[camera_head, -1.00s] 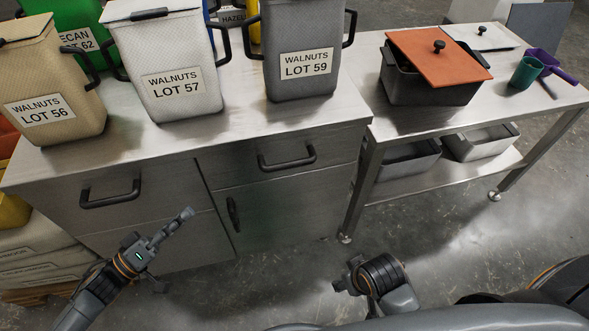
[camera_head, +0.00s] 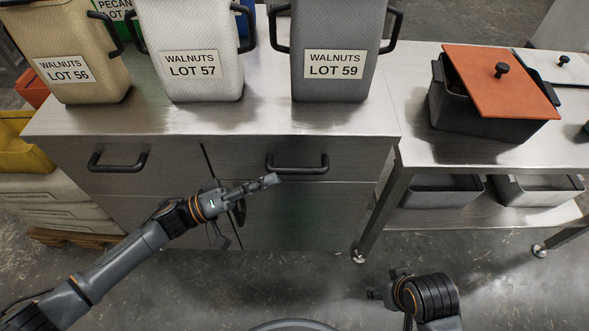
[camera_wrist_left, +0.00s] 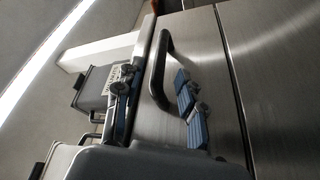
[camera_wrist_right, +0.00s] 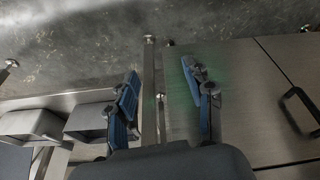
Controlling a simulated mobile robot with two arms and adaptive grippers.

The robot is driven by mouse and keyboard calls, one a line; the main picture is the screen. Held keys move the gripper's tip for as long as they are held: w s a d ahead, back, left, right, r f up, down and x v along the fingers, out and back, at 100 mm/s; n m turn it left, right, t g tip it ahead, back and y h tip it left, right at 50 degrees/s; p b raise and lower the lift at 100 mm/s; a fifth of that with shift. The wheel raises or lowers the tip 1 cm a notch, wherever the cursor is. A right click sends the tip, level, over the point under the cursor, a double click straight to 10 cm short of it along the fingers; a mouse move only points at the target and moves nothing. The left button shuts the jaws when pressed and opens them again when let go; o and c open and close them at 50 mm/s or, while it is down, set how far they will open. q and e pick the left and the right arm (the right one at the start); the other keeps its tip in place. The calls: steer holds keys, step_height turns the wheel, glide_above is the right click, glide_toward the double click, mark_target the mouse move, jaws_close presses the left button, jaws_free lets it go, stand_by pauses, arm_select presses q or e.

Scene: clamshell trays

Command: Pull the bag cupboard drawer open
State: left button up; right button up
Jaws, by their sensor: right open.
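The metal cupboard (camera_head: 130,220) has two drawer fronts side by side, both flush and shut, each with a dark bar handle. My left gripper (camera_head: 262,184) is just in front of and below the right drawer's handle (camera_head: 297,170). In the left wrist view, a drawer handle (camera_wrist_left: 158,70) shows ahead between the spread blue-padded fingers (camera_wrist_left: 155,98). I cannot tell if they touch it. My right gripper (camera_head: 378,290) is low, in front of the metal table, away from the handles. In the right wrist view its fingers (camera_wrist_right: 164,95) are apart and empty.
Walnut containers (camera_head: 335,75) stand on the cupboard top. The metal table (camera_head: 430,165) on the right bears a dark pot (camera_head: 480,118) with an orange lid, with grey bins (camera_head: 440,190) on its shelf. Stacked sacks (camera_head: 60,205) lie at the left. The floor in front is free.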

mark_target(292, 169)
arm_select(q)
steer(key=x, duration=0.6)
steer(key=shift+w+d, duration=0.1)
arm_select(e)
steer(key=shift+v, duration=0.9)
steer(key=shift+w+r, duration=0.1)
steer(key=shift+w, duration=0.1)
arm_select(q)
steer(key=shift+c, duration=0.2)
steer(key=c, duration=0.7)
jaws_close()
arm_select(e)
steer(key=shift+s, duration=0.15)
